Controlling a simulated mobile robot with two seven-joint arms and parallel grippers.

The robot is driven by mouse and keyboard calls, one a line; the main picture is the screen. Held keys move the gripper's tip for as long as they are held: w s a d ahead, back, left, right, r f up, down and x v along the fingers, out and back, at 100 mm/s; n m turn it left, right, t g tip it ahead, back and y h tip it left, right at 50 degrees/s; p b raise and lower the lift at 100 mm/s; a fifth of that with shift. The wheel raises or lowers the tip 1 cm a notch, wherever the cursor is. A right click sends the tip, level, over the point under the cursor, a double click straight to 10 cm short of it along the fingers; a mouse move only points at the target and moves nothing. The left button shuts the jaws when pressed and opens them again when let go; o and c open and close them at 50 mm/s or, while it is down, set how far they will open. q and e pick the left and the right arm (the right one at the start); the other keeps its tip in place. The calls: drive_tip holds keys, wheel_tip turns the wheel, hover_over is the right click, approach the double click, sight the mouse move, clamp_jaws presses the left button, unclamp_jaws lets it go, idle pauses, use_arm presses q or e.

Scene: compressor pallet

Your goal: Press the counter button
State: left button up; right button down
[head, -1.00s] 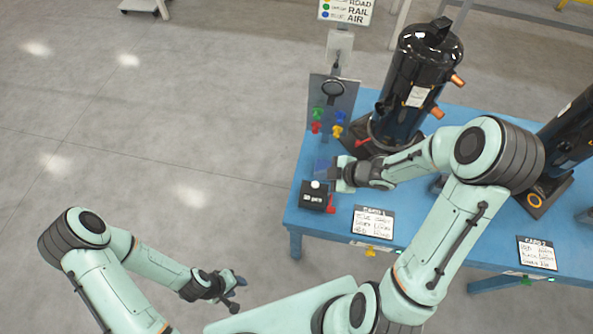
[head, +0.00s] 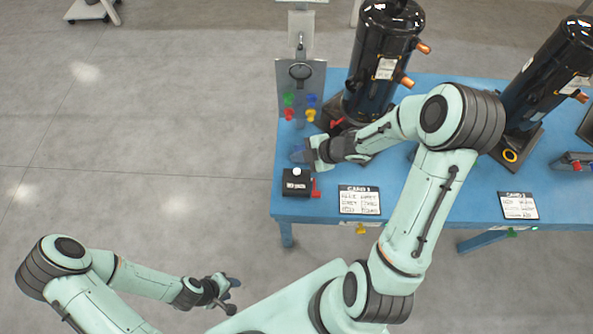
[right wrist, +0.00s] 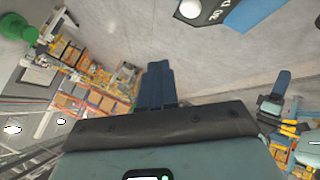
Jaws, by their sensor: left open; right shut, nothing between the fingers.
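The counter is a small black box (head: 296,186) with white lettering, at the near left corner of the blue table. Its round white button (head: 297,172) is on top, and it also shows at the top edge of the right wrist view (right wrist: 190,8). My right gripper (head: 299,153) is shut and empty, with blue fingers (right wrist: 157,85) together. In the head view its fingertips are just beyond the button, apart from it; their height over the table is hard to tell. My left gripper (head: 232,292) is open and empty, off the table at the lower left.
A panel (head: 301,78) with coloured knobs stands behind the counter. A red part (head: 316,188) sits at the counter's right side. A black compressor (head: 385,60) stands behind my right forearm, and another (head: 548,75) farther right. A card (head: 360,200) lies at the blue table's (head: 420,208) front edge.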

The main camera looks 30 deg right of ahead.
drive_tip(key=b, duration=0.2)
hover_over(299, 172)
drive_tip(key=f, duration=0.4)
drive_tip(key=shift+s+f, duration=0.2)
use_arm(q)
drive_tip(key=s+f+b, duration=0.1)
drive_tip(key=s+f, duration=0.3)
drive_tip(key=shift+f, duration=0.4)
use_arm(e)
drive_tip(key=shift+w+f, duration=0.15)
drive_tip(key=shift+f, duration=0.35)
use_arm(q)
drive_tip(key=shift+s, duration=0.1)
use_arm(e)
drive_tip(key=shift+f, duration=0.1)
idle(0.3)
use_arm(q)
drive_tip(key=shift+s+f+g, duration=0.1)
drive_tip(key=shift+f+g, duration=0.15)
drive_tip(key=shift+g, duration=0.05)
use_arm(e)
drive_tip(key=shift+f, duration=0.3)
